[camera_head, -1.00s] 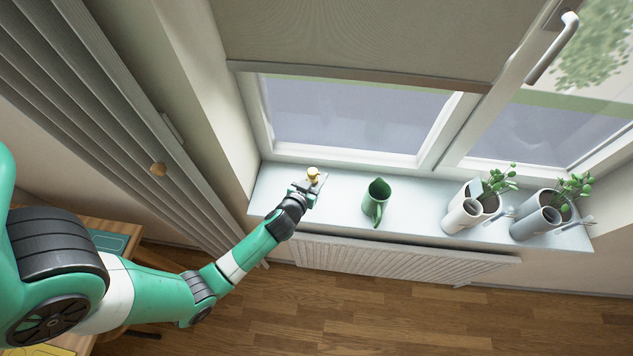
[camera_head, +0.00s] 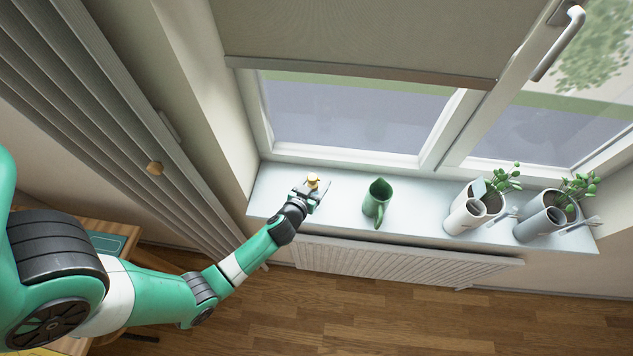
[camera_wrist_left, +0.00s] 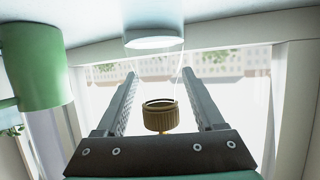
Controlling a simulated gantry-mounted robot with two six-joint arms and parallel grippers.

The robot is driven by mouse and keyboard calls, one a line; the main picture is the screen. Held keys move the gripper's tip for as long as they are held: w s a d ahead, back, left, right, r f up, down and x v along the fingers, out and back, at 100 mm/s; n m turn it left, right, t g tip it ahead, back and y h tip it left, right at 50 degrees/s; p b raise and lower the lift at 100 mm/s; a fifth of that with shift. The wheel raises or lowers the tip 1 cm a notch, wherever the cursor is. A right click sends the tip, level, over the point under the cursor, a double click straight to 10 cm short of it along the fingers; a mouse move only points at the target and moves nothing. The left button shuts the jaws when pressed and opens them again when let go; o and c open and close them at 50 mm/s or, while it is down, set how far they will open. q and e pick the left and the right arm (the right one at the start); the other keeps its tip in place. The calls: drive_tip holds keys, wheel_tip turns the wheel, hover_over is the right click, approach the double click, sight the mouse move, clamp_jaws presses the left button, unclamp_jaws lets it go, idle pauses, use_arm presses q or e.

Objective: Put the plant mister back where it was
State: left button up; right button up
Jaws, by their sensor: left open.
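The plant mister (camera_head: 313,180) has a golden-brown top and is at the left end of the white windowsill (camera_head: 340,190). In the left wrist view, which is upside down, its ribbed golden cap (camera_wrist_left: 160,115) lies between my fingers. Its body looks clear, and a pale round base (camera_wrist_left: 152,40) seems to be at the sill. My left gripper (camera_head: 311,192) is open, with one finger on each side of the mister. Gaps show between the cap and both fingers (camera_wrist_left: 160,100). My right gripper is in neither view.
A green jug (camera_head: 376,198) stands on the sill to the right of the mister; it also shows in the wrist view (camera_wrist_left: 35,65). Pots with plants (camera_head: 465,215) stand farther right. The window is behind, and a slatted curtain (camera_head: 100,100) hangs left. Sill between mister and jug is clear.

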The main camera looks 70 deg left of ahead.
use_arm(q)
drive_tip(key=shift+s+d+r+p, duration=0.1)
drive_tip(key=shift+d+r+p, duration=0.05)
drive_tip(key=shift+r+p, duration=0.15)
drive_tip(key=v, duration=1.1)
drive_tip(key=shift+s+d, duration=0.15)
drive_tip(key=shift+s, duration=0.05)
drive_tip(key=shift+r, duration=0.1)
